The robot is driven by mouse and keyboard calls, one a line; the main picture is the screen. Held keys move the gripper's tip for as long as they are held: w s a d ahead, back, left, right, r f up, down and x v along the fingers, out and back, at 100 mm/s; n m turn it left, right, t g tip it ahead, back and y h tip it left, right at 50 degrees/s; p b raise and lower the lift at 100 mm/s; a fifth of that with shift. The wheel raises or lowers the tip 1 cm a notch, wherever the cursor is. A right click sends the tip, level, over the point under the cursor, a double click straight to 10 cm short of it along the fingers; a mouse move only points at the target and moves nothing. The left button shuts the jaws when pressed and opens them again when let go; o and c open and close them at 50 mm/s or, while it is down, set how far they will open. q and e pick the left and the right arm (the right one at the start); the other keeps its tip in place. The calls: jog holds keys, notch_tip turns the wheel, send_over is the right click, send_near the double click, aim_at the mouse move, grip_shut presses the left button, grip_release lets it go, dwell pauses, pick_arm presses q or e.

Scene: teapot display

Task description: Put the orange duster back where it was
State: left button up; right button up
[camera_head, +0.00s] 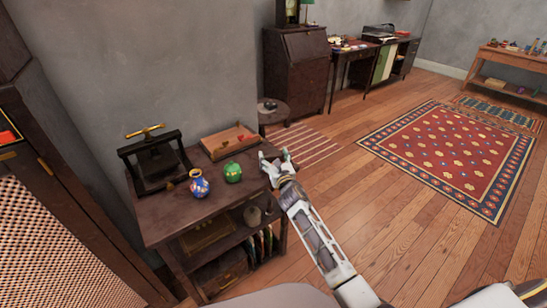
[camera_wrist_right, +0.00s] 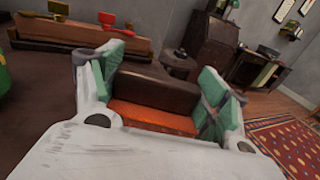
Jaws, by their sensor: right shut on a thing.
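The orange duster (camera_wrist_right: 150,117) shows between the fingers in the right wrist view, with an orange face and a dark brown block above it. My right gripper (camera_wrist_right: 160,75) is shut on it, with a green-padded finger at each side. In the head view my right gripper (camera_head: 275,160) is at the right edge of the dark shelf table (camera_head: 160,222), near the wooden tray (camera_head: 246,146). I cannot make out the duster in the head view. My left gripper is not in view.
A blue patterned vase (camera_head: 199,184), a green pot (camera_head: 232,172) and a black press (camera_head: 152,160) stand on the table. The tray holds small red things. A small round stool (camera_head: 273,113) stands beyond. Open floor lies to the right, with a red rug (camera_head: 455,150).

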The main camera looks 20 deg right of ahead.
jog(key=o, duration=1.2)
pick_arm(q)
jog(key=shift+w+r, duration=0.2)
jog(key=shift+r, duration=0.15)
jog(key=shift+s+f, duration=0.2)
